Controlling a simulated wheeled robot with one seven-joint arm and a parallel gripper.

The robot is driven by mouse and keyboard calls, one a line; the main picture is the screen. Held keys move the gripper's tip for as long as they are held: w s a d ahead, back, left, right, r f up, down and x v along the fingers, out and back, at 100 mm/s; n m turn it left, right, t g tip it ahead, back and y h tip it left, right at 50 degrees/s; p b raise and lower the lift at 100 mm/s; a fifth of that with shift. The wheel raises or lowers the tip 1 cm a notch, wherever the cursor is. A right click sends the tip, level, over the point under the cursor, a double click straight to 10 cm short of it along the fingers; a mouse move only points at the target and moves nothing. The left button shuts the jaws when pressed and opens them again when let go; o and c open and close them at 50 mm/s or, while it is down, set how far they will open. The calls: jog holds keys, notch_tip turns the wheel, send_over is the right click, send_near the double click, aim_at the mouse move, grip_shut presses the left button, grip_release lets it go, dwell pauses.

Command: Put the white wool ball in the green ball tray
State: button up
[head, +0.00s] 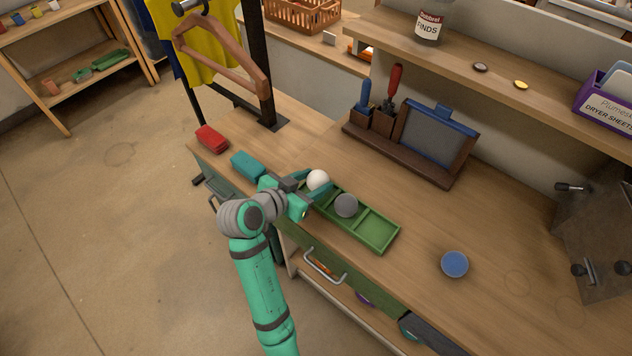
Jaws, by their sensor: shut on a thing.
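The white wool ball (318,179) is between the fingers of my gripper (317,185), at the left end of the green ball tray (378,231). My gripper is shut on the ball. I cannot tell whether the ball touches the tray floor or is held just above it. A grey ball (346,205) sits in the tray's middle part. The tray's right compartment is empty. The left end of the tray is partly hidden by my gripper and the ball.
A blue round object (455,264) lies on the counter to the right. A teal block (248,165) and a red block (211,138) lie to the left. A dark wooden holder (400,155) with tools stands behind the tray. The counter between tray and blue object is clear.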

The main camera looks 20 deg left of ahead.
jog(key=shift+f, duration=0.65)
jog(key=shift+s+d, duration=0.1)
jog(key=shift+d, duration=0.1)
jog(key=shift+s, duration=0.15)
jog(key=shift+a+f, duration=0.1)
jog(key=o, duration=1)
jog(key=shift+s+r, duration=0.15)
jog(key=shift+r, duration=0.1)
jog(key=v, duration=1.1)
jog(key=shift+s+a, duration=0.1)
jog(key=shift+s, duration=0.2)
